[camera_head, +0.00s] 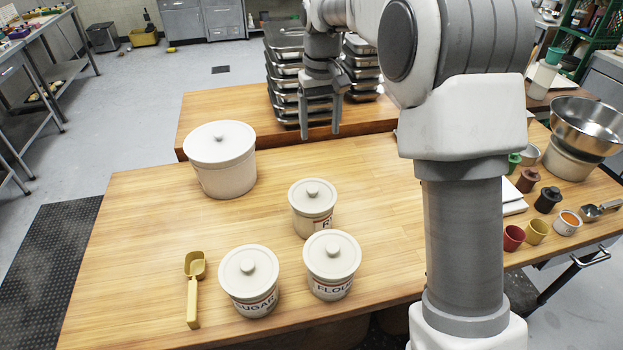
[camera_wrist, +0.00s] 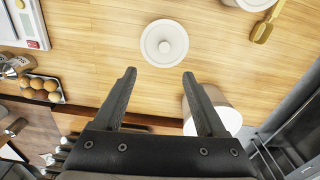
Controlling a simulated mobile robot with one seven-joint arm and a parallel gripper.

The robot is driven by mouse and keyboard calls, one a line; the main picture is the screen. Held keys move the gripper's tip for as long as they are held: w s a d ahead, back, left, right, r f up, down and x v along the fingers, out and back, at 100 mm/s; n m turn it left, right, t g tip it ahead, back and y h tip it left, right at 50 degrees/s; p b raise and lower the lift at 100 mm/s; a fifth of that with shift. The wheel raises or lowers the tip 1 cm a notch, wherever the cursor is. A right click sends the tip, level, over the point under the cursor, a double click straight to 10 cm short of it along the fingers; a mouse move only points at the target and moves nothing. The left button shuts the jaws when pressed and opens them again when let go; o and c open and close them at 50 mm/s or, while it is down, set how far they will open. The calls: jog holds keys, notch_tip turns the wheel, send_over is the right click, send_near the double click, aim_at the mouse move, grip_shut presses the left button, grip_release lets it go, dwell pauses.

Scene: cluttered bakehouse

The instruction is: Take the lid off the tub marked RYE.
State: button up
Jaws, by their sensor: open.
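A small cream tub (camera_head: 312,207) stands upright with its knobbed lid on, in the middle of the wooden table. Its label is partly hidden by the FLOUR tub, and only a letter like R shows. From above, its round lid (camera_wrist: 164,43) shows in the wrist view, beyond my fingertips. My gripper (camera_head: 320,133) is open and empty, pointing down, behind the tub and above it. In the wrist view the fingers (camera_wrist: 159,74) are spread, with bare table between them.
The FLOUR tub (camera_head: 332,264) and SUGAR tub (camera_head: 249,280) stand in front. A large lidded tub (camera_head: 220,158) is back left. A yellow scoop (camera_head: 193,290) lies left. Stacked metal trays (camera_head: 284,60) stand behind my gripper. Eggs (camera_wrist: 43,88) show in the wrist view.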

jog(key=w+f, duration=0.1)
jog(key=p, duration=0.2)
send_over(313, 189)
jog(key=f, duration=1.2)
jog(key=shift+w+d+f, duration=0.15)
jog(key=shift+d+f, duration=0.05)
jog(key=shift+f, duration=0.05)
jog(key=shift+a+f+p, duration=0.15)
jog(key=shift+f+p, duration=0.1)
jog(key=shift+f, duration=1.05)
jog(key=shift+a+f+p, duration=0.1)
jog(key=shift+f+p, duration=0.15)
jog(key=shift+f, duration=1.05)
grip_shut()
